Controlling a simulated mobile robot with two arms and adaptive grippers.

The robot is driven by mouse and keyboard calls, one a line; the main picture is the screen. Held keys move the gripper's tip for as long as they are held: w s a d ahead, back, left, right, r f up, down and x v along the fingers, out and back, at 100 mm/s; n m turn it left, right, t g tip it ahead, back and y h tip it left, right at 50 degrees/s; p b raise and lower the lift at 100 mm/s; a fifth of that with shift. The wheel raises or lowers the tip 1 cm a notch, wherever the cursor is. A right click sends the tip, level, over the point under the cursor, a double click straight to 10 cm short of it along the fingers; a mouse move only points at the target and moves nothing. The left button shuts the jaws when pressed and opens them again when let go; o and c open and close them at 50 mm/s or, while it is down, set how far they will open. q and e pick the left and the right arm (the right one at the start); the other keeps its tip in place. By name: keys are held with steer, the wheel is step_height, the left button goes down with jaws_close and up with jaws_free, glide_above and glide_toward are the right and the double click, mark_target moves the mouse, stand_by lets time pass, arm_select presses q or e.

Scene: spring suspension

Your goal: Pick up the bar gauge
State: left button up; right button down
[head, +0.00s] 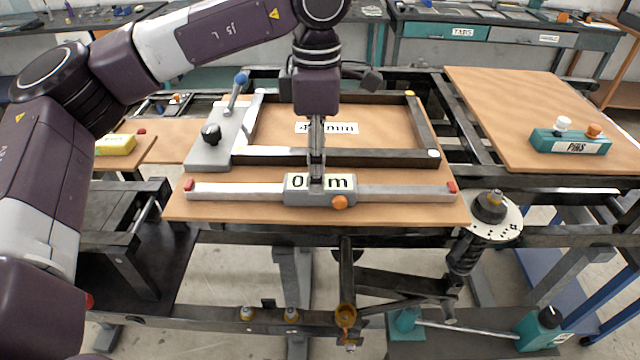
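The bar gauge (405,193) is a long light-grey bar with red end tips, a thicker middle block with a partly covered "0 m" label, and an orange knob (339,202). It lies left to right along the front of a wooden board (230,211). My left gripper (316,184) points straight down at the middle block, and a finger covers the middle of the label. The fingers are seen edge-on, so I cannot tell whether they grip the block. My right gripper is not in view.
Behind the gauge lies a rectangular dark and silver frame (424,125) with a grey clamp plate (208,152) and blue-tipped lever. A teal "PINS" holder (570,146) sits on the right board. A yellow block (115,145) is at left. Suspension parts (464,251) stand below the board's front edge.

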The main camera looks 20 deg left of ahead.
arm_select(q)
steer(key=shift+s+d+f+p, duration=0.1)
steer(key=shift+d+f+p, duration=0.1)
steer(key=shift+f+p, duration=0.7)
steer(key=f, duration=0.2)
steer(key=shift+w+f, duration=0.25)
steer(key=shift+f, duration=0.4)
steer(key=c, duration=1.4)
steer(key=shift+r, duration=0.1)
steer(key=shift+c, duration=0.8)
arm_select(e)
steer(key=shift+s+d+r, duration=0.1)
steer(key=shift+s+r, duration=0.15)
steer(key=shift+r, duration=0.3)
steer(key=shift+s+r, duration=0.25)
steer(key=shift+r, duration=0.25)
arm_select(q)
steer(key=shift+r, duration=0.1)
